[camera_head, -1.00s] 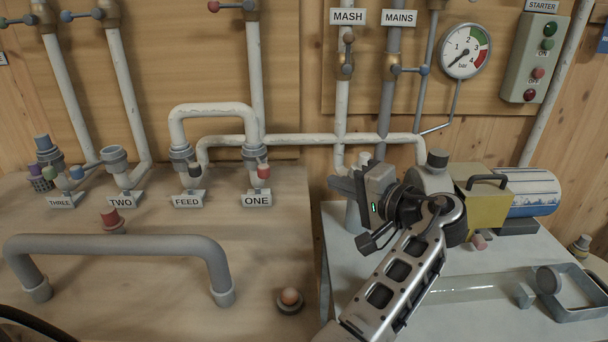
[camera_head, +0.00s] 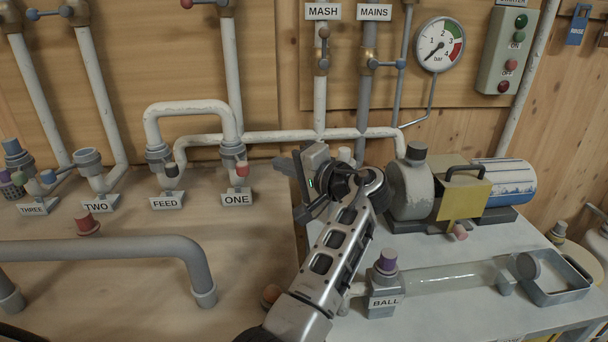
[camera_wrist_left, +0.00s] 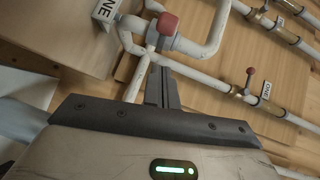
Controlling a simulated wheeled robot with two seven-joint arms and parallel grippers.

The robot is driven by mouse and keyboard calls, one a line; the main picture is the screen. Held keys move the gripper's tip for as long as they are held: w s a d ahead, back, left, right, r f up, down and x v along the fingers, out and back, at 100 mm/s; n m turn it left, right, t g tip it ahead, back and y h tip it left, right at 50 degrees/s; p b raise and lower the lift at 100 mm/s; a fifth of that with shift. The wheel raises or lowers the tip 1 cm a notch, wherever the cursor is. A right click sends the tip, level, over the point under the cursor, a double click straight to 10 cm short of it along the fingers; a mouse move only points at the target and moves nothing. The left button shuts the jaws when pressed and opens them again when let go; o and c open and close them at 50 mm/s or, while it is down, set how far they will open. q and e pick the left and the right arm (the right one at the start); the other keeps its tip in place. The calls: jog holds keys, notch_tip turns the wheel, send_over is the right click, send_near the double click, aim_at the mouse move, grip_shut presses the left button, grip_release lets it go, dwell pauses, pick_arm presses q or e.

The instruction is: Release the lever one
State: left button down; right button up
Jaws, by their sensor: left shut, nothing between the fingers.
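The red-tipped lever one (camera_head: 242,168) stands on the pipe fitting above the ONE label (camera_head: 237,199) in the head view. Its red knob (camera_wrist_left: 167,22) shows near the top of the left wrist view, beyond the fingers. My left gripper (camera_head: 283,165) is shut and empty, to the right of this lever, with a gap between them in the head view. The shut fingers (camera_wrist_left: 161,86) also show in the left wrist view. My right gripper is not in view.
The FEED lever (camera_head: 172,169) stands just left of lever one. A thick grey rail (camera_head: 110,248) crosses the front of the wooden bench. A motor pump (camera_head: 410,185) and the BALL fitting (camera_head: 384,283) stand on the grey table to the right.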

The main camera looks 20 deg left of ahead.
aim_at(239, 163)
pick_arm(q)
jog(key=a, duration=0.1)
jog(key=s+a+p, duration=0.1)
jog(key=a+f, duration=0.1)
jog(key=a, duration=0.1)
jog(key=shift+s, duration=0.4)
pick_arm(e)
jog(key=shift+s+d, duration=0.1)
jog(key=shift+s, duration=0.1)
pick_arm(q)
jog(key=shift+a, duration=0.1)
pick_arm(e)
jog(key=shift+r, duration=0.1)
